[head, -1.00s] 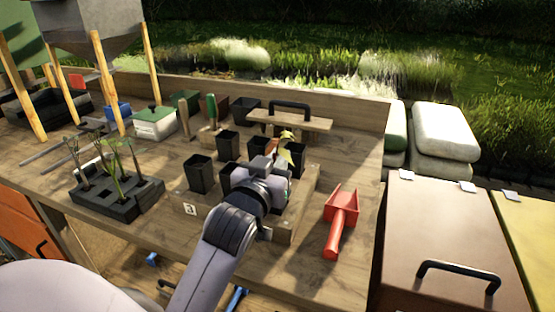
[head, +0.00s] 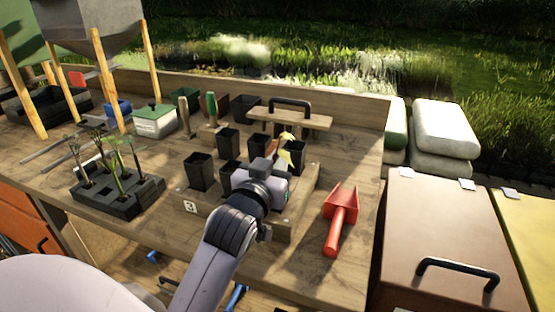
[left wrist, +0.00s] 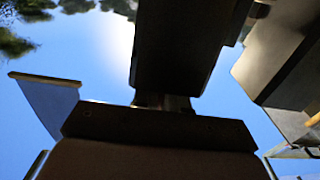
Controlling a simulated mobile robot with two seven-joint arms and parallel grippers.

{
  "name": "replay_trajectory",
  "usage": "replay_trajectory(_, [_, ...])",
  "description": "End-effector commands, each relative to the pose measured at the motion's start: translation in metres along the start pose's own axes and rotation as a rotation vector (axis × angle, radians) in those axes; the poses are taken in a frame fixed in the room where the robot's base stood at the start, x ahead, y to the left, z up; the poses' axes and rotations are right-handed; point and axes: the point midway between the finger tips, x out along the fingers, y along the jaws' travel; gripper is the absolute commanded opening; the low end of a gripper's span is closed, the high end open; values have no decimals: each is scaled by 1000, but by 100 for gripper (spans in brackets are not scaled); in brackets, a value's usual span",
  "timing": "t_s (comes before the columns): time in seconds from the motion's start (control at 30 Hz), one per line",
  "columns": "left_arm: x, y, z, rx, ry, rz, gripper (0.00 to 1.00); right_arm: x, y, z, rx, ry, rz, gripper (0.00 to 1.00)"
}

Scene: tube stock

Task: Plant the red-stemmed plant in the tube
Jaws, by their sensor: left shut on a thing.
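My left gripper (head: 270,170) is over the wooden tube rack (head: 210,208) marked 3, near its right end. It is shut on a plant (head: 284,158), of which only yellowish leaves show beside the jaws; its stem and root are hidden. A black square tube (head: 297,152) stands right beside the leaves. I cannot tell whether the plant is inside a tube or above it. More black tubes (head: 199,171) stand in the rack to the left and behind. In the left wrist view the dark gripper parts (left wrist: 185,45) stand against the sky, and no plant is clear there.
A black tray (head: 118,208) with several seedlings stands at the left. A red scoop (head: 341,212) lies right of the rack. A wooden float with a black handle (head: 290,118) lies behind. A hopper on wooden legs (head: 92,22) stands back left. The bench front is clear.

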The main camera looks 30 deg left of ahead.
Motion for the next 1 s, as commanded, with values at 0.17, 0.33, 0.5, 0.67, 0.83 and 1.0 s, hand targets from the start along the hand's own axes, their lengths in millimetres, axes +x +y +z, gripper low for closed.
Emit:
replay_trajectory(0.17, [0, 0, 0, 0, 0, 0, 0, 0, 0, 0, 0, 0, 0, 40])
replay_trajectory(0.33, [0, 0, 0, 0, 0, 0, 0, 0, 0, 0, 0, 0, 0, 40])
replay_trajectory(0.5, [0, 0, 0, 0, 1, 0, 16, 0, 0, 0, 0, 0, 0, 40])
replay_trajectory(0.67, [0, 0, 0, 0, 1, 0, 42, 0, 0, 0, 0, 0, 0, 40])
replay_trajectory(0.83, [0, 0, 0, 0, 0, 0, 33, 0, 0, 0, 0, 0, 0, 40])
replay_trajectory(1.0, [0, 0, 0, 0, 0, 0, 18, 0, 0, 0, 0, 0, 0, 40])
